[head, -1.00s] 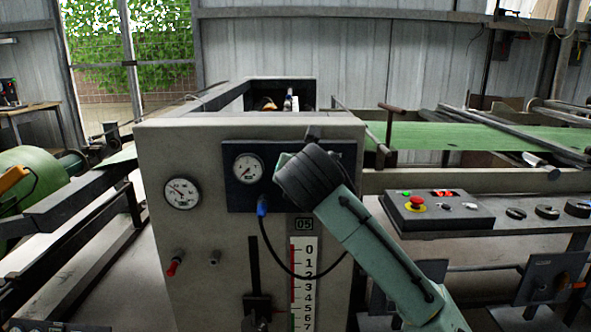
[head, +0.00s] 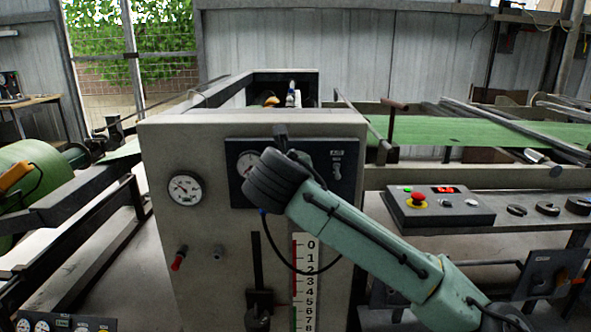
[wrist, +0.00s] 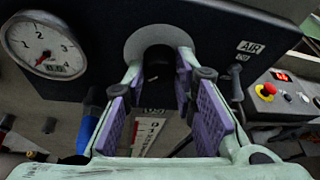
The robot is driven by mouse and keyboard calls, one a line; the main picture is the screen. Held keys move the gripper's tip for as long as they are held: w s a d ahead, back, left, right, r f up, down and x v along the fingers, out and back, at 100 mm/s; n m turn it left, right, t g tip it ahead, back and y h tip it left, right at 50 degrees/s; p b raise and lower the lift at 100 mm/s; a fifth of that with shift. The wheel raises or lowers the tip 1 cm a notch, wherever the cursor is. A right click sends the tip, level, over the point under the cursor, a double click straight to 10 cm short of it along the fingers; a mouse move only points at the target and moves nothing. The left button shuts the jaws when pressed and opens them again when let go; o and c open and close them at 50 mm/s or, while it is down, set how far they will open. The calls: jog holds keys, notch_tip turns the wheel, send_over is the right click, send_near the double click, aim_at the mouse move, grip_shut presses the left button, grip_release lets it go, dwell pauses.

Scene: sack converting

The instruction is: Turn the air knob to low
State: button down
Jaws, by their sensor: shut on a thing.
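The dark control panel (head: 350,195) is on the front of the grey machine cabinet. In the wrist view, a dark knob (wrist: 157,72) stands before a round grey plate (wrist: 143,38) on this panel. My gripper (wrist: 160,85), with purple finger pads, is shut on the knob, one finger on each side. The fingers hide part of the knob, and I cannot read its setting. In the head view, my wrist hides the knob. An AIR label (wrist: 251,47) sits right of my gripper, beside a small toggle switch (wrist: 236,80). A dial gauge (wrist: 43,45) is to the left.
A second gauge (head: 185,189), a red-tipped lever (head: 179,259) and a numbered scale (head: 307,285) are on the cabinet front. A blue plug and cable (wrist: 88,128) are close to my left finger. A button box (head: 440,210) with a red button stands at the right.

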dwell(0.3)
jog(key=c, duration=1.3)
grip_release()
jog(key=v, duration=1.2)
jog(key=shift+d+f, duration=0.1)
jog(key=shift+d, duration=0.05)
